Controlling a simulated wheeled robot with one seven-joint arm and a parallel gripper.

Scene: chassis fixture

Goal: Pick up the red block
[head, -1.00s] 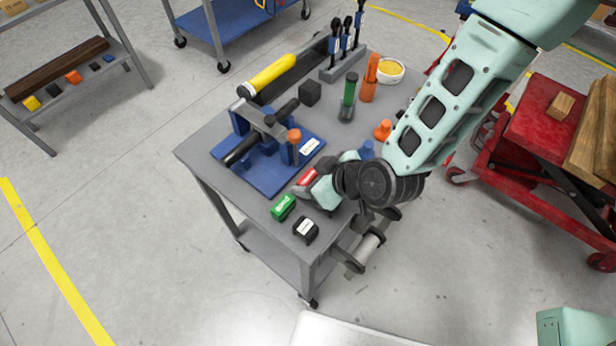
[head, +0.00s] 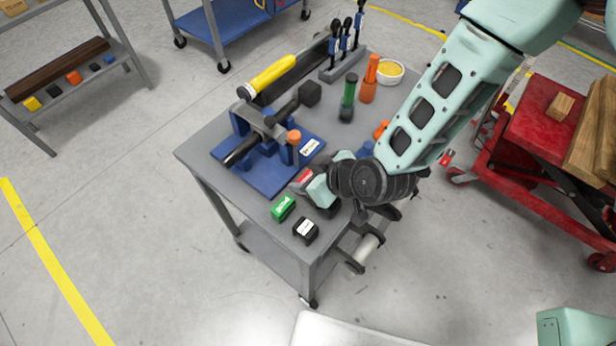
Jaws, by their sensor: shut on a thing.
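The red block (head: 303,176) is at the front part of the grey cart top, just right of the blue fixture plate. Only a small part of it shows, as my gripper covers the rest. My gripper (head: 304,183) is shut on the red block, reaching in from the right. I cannot tell whether the block still touches the cart top. The green block (head: 284,208) and the black block (head: 306,230), both labelled, sit apart from it near the front edge.
The blue fixture plate (head: 262,182) holds a dark bar and an orange-topped peg. Behind it are a yellow-handled tool (head: 270,74), a black cube (head: 310,94), a green-handled tool (head: 348,95) and a yellow-filled bowl (head: 390,73). A red cart (head: 545,125) stands at right.

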